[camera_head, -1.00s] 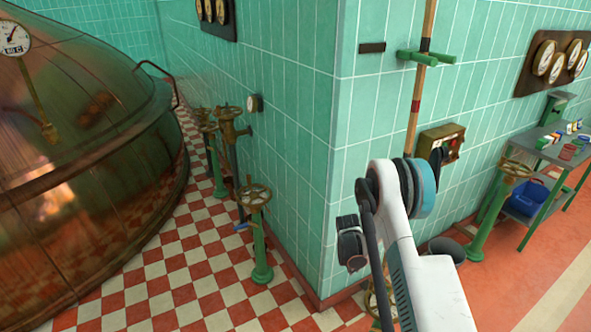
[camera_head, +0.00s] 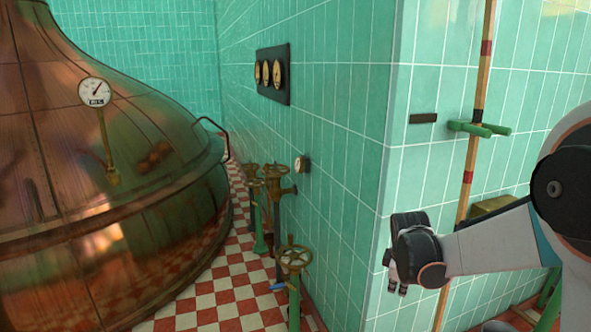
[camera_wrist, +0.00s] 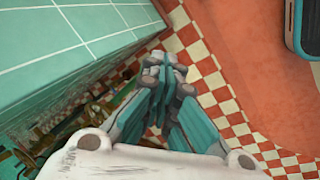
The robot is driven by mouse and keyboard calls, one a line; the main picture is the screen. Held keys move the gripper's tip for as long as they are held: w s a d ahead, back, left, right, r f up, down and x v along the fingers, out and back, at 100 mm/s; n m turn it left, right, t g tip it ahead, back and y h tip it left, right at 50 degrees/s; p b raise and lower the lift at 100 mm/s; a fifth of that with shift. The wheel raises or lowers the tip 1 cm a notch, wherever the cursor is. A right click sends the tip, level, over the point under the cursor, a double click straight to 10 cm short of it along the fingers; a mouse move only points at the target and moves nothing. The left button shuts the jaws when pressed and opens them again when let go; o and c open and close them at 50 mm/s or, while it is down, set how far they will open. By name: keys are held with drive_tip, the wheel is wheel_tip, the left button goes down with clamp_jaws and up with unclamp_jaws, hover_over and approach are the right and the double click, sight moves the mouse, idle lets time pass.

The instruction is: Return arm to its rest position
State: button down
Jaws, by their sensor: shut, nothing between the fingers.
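My gripper (camera_head: 398,286) shows in the head view at the end of my bent arm, small and partly turned away, in front of the green tiled wall corner. In the wrist view my gripper (camera_wrist: 161,66) has its fingers together with nothing between them. It hangs above the checkered floor strip, with the tiled wall to its left. My upper arm fills the right side of the head view and hides part of the wall there.
A copper kettle (camera_head: 110,215) with a dial gauge (camera_head: 95,92) stands at left. Valve handwheels (camera_head: 294,259) stand along the tiled wall (camera_head: 340,170). A long pole (camera_head: 468,178) rests on a green bracket (camera_head: 480,128) at right. Open red floor (camera_wrist: 225,60) shows in the wrist view.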

drive_tip(key=s+a+r+m+t, duration=0.2)
drive_tip(key=s+a+r+m, duration=0.25)
drive_tip(key=s+r, duration=0.7)
drive_tip(key=s+a+m+t+y, duration=0.1)
drive_tip(key=s+a+m, duration=0.2)
drive_tip(key=s+m, duration=0.4)
drive_tip(key=shift+s+r+t+y, duration=0.3)
drive_tip(key=shift+s, duration=4.25)
drive_tip(key=shift+m, duration=0.25)
